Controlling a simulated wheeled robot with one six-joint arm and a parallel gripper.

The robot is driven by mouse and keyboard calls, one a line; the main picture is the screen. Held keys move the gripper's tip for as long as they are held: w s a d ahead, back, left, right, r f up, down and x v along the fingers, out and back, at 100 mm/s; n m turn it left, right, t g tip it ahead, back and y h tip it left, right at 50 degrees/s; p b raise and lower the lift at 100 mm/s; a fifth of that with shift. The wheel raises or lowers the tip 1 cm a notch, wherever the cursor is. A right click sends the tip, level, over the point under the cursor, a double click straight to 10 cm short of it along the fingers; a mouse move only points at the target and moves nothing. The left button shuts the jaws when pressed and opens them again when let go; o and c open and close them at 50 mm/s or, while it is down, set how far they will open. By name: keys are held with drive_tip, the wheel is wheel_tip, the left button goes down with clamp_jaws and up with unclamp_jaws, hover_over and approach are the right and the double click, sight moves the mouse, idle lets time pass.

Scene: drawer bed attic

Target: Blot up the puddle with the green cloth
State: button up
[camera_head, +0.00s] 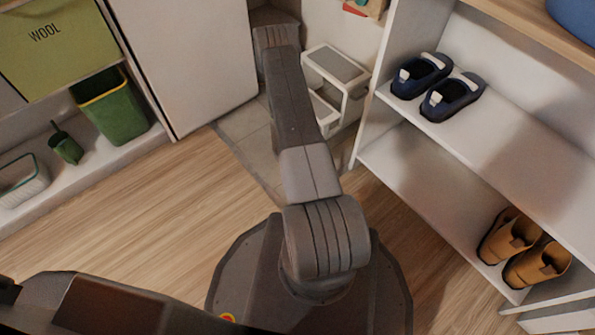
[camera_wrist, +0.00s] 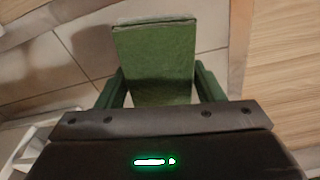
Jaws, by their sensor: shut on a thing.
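The green cloth (camera_wrist: 155,50) is in the wrist view, a folded rectangular block with its far edge toward the top of the picture. My gripper (camera_wrist: 158,88) is shut on it, with one finger at each side. Beneath the cloth is pale tiled floor; I cannot tell whether the cloth touches it. I cannot make out the puddle in either view. In the head view my own arm hides the gripper and the cloth.
A white step stool (camera_head: 338,72) stands on the tiles beside my arm. A shoe shelf (camera_head: 425,165) is at the right, a white panel (camera_head: 190,60) at the left. A green bucket (camera_head: 112,112) sits on a low shelf. Wooden floor (camera_head: 150,215) is clear at the left.

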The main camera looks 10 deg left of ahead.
drive_tip(key=shift+r+p, duration=0.5)
drive_tip(key=shift+r, duration=0.5)
